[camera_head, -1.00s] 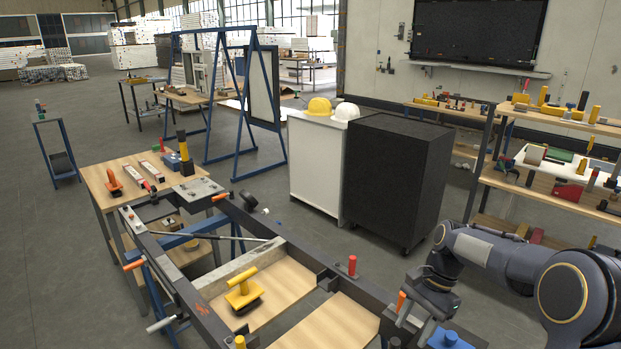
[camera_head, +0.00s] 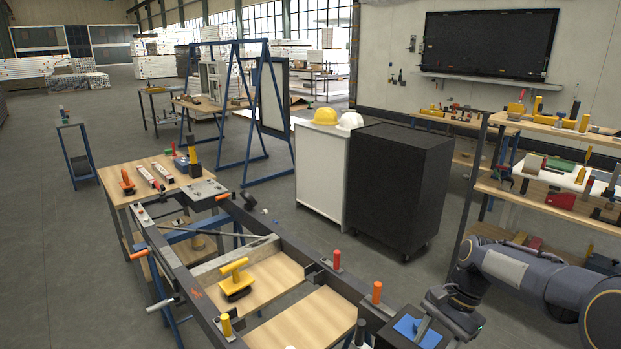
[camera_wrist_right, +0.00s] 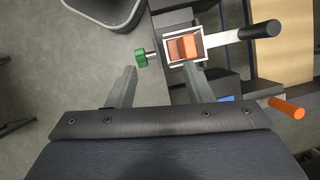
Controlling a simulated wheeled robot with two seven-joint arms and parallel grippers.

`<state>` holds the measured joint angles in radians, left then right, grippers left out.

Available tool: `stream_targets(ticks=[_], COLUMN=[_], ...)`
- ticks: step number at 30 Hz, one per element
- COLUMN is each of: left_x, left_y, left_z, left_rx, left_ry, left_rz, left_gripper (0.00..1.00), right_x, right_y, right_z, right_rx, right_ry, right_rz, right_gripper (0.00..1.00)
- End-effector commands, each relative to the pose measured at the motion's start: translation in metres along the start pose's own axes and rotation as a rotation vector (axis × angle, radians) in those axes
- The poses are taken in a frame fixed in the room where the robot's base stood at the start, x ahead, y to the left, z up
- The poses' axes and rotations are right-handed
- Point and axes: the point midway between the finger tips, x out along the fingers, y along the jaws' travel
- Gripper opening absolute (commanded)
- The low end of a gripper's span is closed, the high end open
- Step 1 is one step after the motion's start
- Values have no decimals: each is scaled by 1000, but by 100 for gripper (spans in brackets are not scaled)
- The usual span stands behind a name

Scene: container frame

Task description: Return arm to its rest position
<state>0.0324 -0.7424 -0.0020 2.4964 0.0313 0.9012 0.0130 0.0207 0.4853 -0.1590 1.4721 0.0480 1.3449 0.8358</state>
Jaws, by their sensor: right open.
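My right arm reaches in from the right in the head view. Its gripper (camera_head: 424,326) is over the near right corner of the dark frame (camera_head: 290,240), close to a blue piece (camera_head: 415,328). In the right wrist view the gripper (camera_wrist_right: 162,82) shows two grey fingers spread apart with nothing held between them. A square metal piece with an orange inside (camera_wrist_right: 184,47) lies beyond the fingertips, with a green knob (camera_wrist_right: 140,58) beside it. My left gripper is not in view.
A yellow-handled tool (camera_head: 235,278) rests on a wooden panel inside the frame. Orange, red and black handles stick up along the frame. A black cabinet (camera_head: 395,185) stands behind it, and a loaded shelf (camera_head: 560,195) is at the right. Grey floor lies left.

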Motion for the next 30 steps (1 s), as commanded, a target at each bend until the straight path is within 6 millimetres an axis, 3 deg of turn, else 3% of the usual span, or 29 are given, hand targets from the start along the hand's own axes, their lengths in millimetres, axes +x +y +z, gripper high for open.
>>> stream_targets(ticks=[11, 19, 24, 30], left_x=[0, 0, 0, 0], left_y=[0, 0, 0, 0], left_z=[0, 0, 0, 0], left_rx=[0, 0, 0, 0], left_ry=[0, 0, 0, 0], left_rz=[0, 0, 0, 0], left_gripper=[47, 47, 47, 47], right_x=[-30, -46, -34, -6], right_y=[34, 86, 132, 163], right_z=[36, 91, 136, 166], right_rx=[-166, -421, -658, -855], right_ry=[59, 188, 348, 509], right_rz=[-109, -238, -320, -352], right_gripper=[47, 47, 47, 47])
